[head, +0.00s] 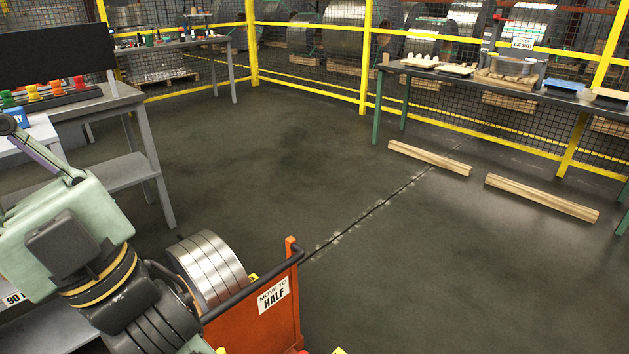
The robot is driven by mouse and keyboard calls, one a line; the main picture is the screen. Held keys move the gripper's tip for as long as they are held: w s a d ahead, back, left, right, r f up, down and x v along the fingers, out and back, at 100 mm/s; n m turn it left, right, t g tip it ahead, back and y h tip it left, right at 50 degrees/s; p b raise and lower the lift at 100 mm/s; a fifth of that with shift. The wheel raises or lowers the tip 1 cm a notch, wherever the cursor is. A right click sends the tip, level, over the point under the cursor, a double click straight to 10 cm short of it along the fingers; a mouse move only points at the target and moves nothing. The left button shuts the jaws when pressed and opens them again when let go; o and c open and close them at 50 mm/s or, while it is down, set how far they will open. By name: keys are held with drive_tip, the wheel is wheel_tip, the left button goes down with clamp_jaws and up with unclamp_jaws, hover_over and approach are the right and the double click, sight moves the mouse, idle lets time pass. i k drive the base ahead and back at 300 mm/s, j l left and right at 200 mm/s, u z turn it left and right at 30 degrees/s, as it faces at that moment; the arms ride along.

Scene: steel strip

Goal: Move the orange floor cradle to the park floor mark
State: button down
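The orange floor cradle (255,318) stands at the bottom of the head view, cut off by the lower edge. It has a dark top rail and a white label (273,295) reading "MOVE TO HALF". Banded steel coil strips (208,268) sit upright in or just behind it. My arm reaches in from the lower left and runs down beside the coil strips. Its end passes out of the bottom of the picture, so my gripper is not visible. I see no mark that I can identify as the park mark on the visible floor.
Open dark floor (270,170) lies beyond the cradle, crossed by a worn seam (385,198). Two timber beams (430,158) (540,198) lie at right before a bench (470,75). Grey tables (120,100) stand at left. Yellow mesh fencing (320,90) closes the back.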

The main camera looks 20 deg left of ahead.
sight(238, 314)
drive_tip(key=u, duration=1.15)
